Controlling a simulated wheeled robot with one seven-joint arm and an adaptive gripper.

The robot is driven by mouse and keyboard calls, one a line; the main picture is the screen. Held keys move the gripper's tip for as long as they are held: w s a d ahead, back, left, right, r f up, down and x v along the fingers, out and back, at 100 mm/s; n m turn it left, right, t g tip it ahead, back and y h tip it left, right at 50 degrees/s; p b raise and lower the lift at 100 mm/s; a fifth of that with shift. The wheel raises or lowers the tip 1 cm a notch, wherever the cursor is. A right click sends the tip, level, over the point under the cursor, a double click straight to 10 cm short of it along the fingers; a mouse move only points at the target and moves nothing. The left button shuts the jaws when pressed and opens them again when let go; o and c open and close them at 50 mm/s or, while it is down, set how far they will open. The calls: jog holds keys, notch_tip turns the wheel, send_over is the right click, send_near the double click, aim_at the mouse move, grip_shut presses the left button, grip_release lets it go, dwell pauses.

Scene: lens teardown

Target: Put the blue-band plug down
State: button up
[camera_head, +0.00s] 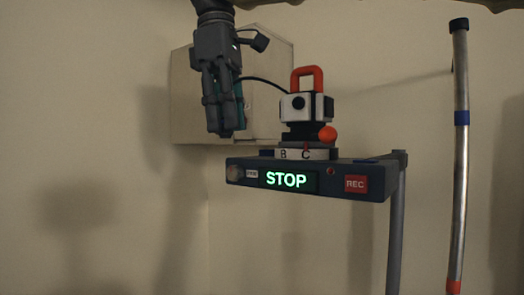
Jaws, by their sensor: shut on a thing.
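My gripper (225,132) hangs at the upper middle, pointing down, left of the white-and-black device and above the left end of the dark shelf. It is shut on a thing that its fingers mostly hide. A teal-blue part (239,103) shows along the right side of the fingers; I cannot tell whether it is the blue-band plug or part of the gripper. A dark cable (268,82) arcs from near the gripper to the white-and-black device (297,106), which has a red-orange handle on top. No band on a plug can be made out.
The dark shelf (345,178) carries the device on a base marked B and C, and shows a lit STOP sign (286,180) and a red REC label (356,184). A tall blue-banded pole (461,80) stands at right. A pale panel (185,110) is behind my gripper.

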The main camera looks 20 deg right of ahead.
jog(key=shift+w+d+r, duration=0.15)
jog(key=shift+d+r, duration=0.05)
jog(key=shift+r, duration=0.3)
jog(key=shift+w+d+r, duration=0.1)
jog(key=shift+d+r, duration=0.05)
jog(key=shift+r, duration=0.35)
jog(key=w+d+p, duration=0.2)
jog(key=w+d, duration=0.1)
jog(key=w+d+f+p, duration=0.1)
jog(key=w+d+p, duration=0.1)
jog(key=w+d, duration=0.1)
jog(key=w+d+p, duration=0.2)
jog(key=w+d, duration=0.1)
jog(key=w, duration=0.1)
jog(key=shift+w+d+f+p, duration=0.2)
jog(key=shift+w+d+p, duration=0.1)
jog(key=shift+p, duration=0.1)
jog(key=shift+w+d+r+p, duration=0.15)
jog(key=shift+w+d+p, duration=0.05)
jog(key=shift+p, duration=0.2)
jog(key=f+p, duration=0.1)
jog(key=f, duration=0.2)
jog(key=shift+w+d+f+p, duration=0.15)
jog(key=shift+d+p, duration=0.05)
jog(key=shift+p, duration=0.15)
jog(key=shift+a+f, duration=0.15)
jog(key=shift+f, duration=0.15)
jog(key=shift+f, duration=0.15)
jog(key=shift+f, duration=0.2)
